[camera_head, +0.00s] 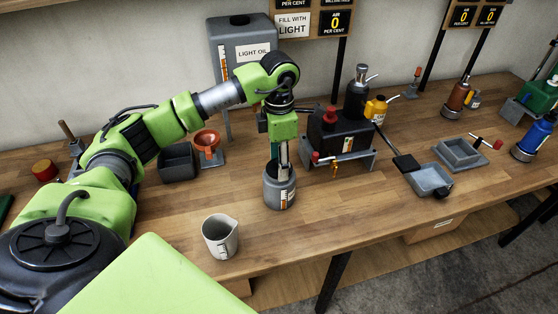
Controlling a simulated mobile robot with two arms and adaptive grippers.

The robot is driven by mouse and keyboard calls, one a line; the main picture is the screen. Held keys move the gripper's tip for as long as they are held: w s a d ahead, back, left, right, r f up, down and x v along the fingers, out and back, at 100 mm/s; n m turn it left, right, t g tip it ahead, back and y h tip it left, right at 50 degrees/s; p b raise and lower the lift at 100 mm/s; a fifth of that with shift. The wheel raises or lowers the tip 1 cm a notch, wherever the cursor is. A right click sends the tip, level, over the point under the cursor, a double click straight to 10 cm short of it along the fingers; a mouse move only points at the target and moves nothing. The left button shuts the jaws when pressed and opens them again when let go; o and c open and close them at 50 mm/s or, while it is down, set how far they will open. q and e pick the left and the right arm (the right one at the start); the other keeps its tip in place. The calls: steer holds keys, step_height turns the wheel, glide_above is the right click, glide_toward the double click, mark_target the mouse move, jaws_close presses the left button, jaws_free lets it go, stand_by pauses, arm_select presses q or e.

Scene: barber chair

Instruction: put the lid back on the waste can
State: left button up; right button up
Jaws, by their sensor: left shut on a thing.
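A grey can (280,190) with a small orange and white label stands upright on the bench, near the middle of the view; I take it to be the waste can. My left gripper (282,160) points down right over its mouth. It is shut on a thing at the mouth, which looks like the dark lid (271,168). The fingers and the arm hide most of this piece, so I cannot tell whether it is seated on the rim or just above it. My right gripper is out of view.
A grey jug (220,237) stands in front, left of the can. A black tank on a stand (338,140) is close on the right. A dark bin (177,161) and an orange funnel (207,141) stand to the left. The bench (320,225) is clear right of the jug.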

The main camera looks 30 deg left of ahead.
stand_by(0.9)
arm_select(q)
steer(key=o, duration=1)
steer(key=shift+o, duration=0.3)
steer(key=o, duration=0.4)
steer(key=shift+r, duration=0.1)
steer(key=shift+r+p, duration=2.05)
steer(key=shift+r, duration=1.4)
